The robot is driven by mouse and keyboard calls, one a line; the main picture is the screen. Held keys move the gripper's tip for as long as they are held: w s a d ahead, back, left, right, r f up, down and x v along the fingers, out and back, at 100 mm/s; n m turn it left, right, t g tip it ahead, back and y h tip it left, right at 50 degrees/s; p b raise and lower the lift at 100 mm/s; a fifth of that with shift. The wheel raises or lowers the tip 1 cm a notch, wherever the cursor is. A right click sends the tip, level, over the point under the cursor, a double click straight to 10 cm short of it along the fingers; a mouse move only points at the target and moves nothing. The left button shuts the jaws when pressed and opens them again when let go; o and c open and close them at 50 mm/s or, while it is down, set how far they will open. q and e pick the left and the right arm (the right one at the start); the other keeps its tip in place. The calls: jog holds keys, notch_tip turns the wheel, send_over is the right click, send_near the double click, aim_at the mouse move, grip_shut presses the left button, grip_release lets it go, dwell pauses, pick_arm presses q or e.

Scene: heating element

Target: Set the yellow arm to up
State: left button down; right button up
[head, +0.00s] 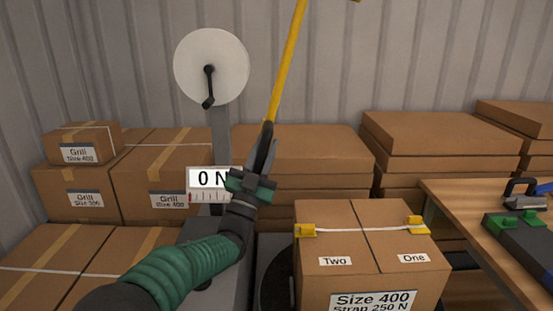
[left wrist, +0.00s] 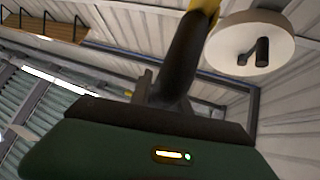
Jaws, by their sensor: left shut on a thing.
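The yellow arm (head: 288,62) is a long bar with a black lower end (head: 264,146). It points steeply up, leaning a little right, and its top runs near the upper edge of the head view. My left gripper (head: 262,162) is shut on the black lower end. In the left wrist view the black grip (left wrist: 187,55) rises from my gripper, with a bit of yellow (left wrist: 205,5) above it. The pivot of the arm is hidden or cannot be made out. My right gripper is not in view.
A white disc with a black crank (head: 211,66) stands on a grey post behind my left arm. A "0 N" gauge (head: 206,182) is partly hidden by my gripper. A strapped box (head: 368,245) stands at right, beside a wooden table (head: 455,200). Stacked cartons (head: 165,180) line the wall.

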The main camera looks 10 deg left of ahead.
aim_at(263, 135)
pick_arm(q)
jog(key=shift+a+r, duration=0.1)
jog(key=shift+a, duration=0.2)
jog(key=c, duration=1.2)
grip_release()
jog(key=shift+c, duration=0.2)
jog(key=shift+r, duration=0.1)
notch_tip(263, 135, up, 3)
jog(key=shift+f+p, duration=0.1)
jog(key=shift+p, duration=0.5)
jog(key=s+d+r, duration=0.1)
jog(key=s, duration=0.6)
jog(key=s+d, duration=0.2)
jog(key=s, duration=0.6)
jog(key=shift+s+d+r, duration=0.3)
jog(key=shift+r, duration=0.05)
